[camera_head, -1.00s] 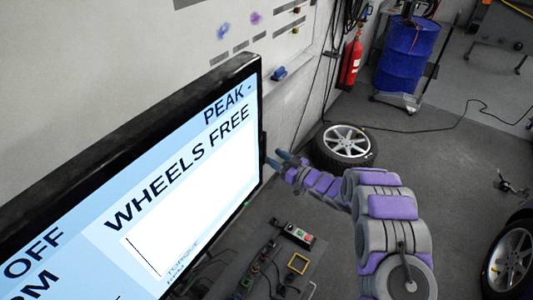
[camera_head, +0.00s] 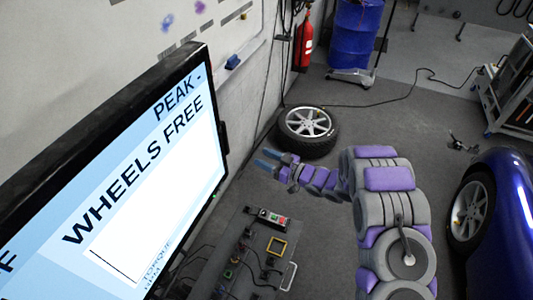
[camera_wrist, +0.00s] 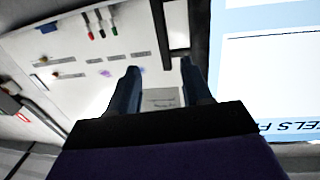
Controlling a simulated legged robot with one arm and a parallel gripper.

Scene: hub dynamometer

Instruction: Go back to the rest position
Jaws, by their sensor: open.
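My gripper (camera_head: 268,160) is at the end of my purple and grey arm, in the middle of the head view. Its two blue fingers point left toward the screen side and are apart, with nothing between them. In the wrist view the fingers (camera_wrist: 160,85) stand apart in front of the whiteboard (camera_wrist: 75,65), with the monitor at the right. The monitor (camera_head: 150,165) reads "WHEELS FREE" and fills the left of the head view. My gripper is to the right of its edge.
A control panel (camera_head: 243,275) with buttons and cables sits below my gripper. A loose wheel (camera_head: 308,130) lies on the floor behind it. A blue drum (camera_head: 355,35), a red extinguisher (camera_head: 303,45) and a blue car (camera_head: 510,215) stand around. Open floor lies between.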

